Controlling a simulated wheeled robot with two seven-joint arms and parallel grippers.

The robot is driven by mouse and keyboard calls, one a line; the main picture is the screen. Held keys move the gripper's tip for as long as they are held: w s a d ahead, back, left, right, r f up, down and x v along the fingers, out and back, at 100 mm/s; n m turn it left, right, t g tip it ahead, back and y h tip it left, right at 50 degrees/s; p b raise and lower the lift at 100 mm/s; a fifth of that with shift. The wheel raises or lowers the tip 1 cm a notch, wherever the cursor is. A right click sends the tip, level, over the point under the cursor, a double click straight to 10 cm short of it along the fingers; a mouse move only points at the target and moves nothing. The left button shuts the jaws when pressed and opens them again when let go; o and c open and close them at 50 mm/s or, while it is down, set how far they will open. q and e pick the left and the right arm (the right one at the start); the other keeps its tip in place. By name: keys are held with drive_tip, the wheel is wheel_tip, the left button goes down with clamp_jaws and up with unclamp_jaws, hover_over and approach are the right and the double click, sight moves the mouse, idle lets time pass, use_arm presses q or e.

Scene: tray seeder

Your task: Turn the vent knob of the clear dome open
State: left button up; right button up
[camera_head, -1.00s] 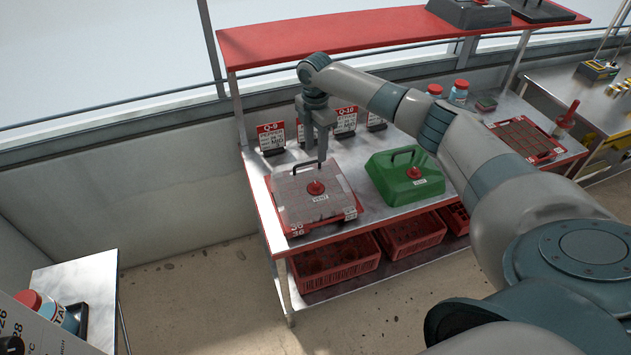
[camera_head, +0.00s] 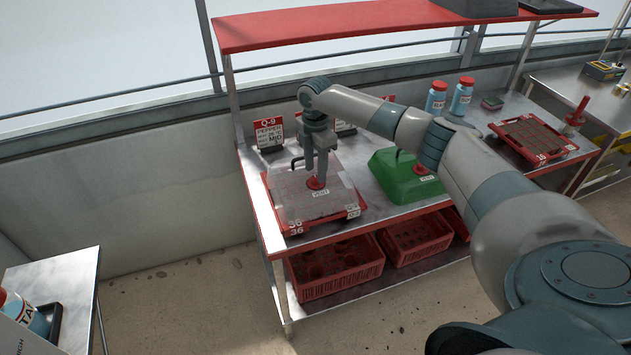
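The clear dome (camera_head: 291,207) sits over a red tray (camera_head: 294,230) marked 36 on the left of the metal bench. Its red vent knob (camera_head: 315,183) stands on top above a "VENT" label. My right gripper (camera_head: 316,180) points down at the knob, with its fingers at the knob's sides and partly covering it. I cannot tell whether the fingers touch the knob or how far apart they are. The dome's dark handle (camera_head: 296,163) is partly hidden behind the gripper. My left gripper is not in view.
A green dome (camera_head: 400,184) with its own red knob stands to the right, partly behind my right arm. Sign cards (camera_head: 269,133) stand behind. Blue bottles (camera_head: 437,98) and another red tray (camera_head: 534,138) are farther right. A red shelf (camera_head: 400,24) hangs above; crates (camera_head: 335,268) sit below.

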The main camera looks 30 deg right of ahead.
sight(316, 180)
drive_tip(key=shift+f+b, duration=0.9)
drive_tip(key=shift+f, duration=0.4)
clamp_jaws()
